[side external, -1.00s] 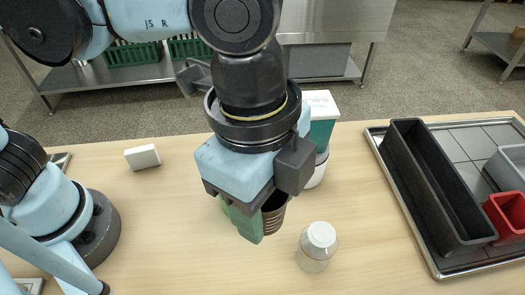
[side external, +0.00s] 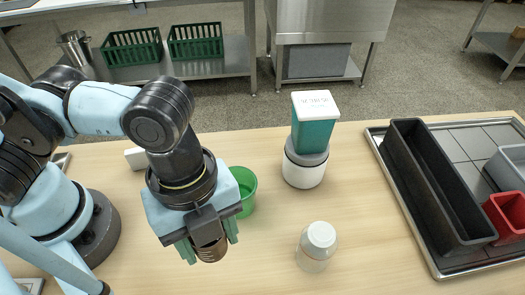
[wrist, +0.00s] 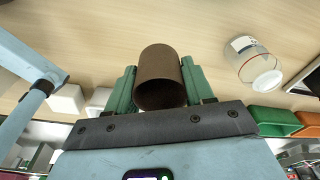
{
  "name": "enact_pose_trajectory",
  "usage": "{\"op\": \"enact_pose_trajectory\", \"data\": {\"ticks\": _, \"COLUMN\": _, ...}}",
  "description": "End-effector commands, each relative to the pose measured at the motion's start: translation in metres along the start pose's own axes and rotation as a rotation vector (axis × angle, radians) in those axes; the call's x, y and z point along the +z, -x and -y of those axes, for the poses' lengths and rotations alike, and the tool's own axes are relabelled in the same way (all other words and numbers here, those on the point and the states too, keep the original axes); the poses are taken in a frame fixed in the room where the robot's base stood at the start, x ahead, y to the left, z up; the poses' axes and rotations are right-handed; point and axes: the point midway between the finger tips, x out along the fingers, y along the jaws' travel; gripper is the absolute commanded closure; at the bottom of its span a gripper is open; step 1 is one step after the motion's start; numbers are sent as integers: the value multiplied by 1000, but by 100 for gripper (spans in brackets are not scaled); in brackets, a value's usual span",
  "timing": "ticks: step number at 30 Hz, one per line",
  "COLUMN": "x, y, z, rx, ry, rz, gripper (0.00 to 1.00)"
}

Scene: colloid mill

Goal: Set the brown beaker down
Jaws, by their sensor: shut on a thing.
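The brown beaker (side external: 210,250) is between the green fingers of my gripper (side external: 208,246), in the front left-middle part of the table. In the wrist view the beaker (wrist: 160,72) sits between the two fingertips (wrist: 160,88), with its dark open mouth toward the camera. My gripper is shut on it. In the side view the gripper body hides the beaker's upper part. I cannot tell whether its base touches the wooden table (side external: 265,265).
A green cup (side external: 245,190) stands just behind my gripper. A clear jar with a white lid (side external: 318,245) stands to the right. The white and teal mill (side external: 308,145) is behind it. A tray (side external: 415,240) with bins is at far right. Wood in front is clear.

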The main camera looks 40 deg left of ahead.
Motion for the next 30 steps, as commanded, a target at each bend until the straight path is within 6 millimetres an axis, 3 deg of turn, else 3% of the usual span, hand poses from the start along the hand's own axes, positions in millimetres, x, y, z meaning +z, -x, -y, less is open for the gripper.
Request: {"op": "enact_pose_trajectory", "data": {"ticks": 30, "x": 10, "y": -82, "z": 0, "rx": 0, "ry": 1, "rz": 0, "gripper": 76}}
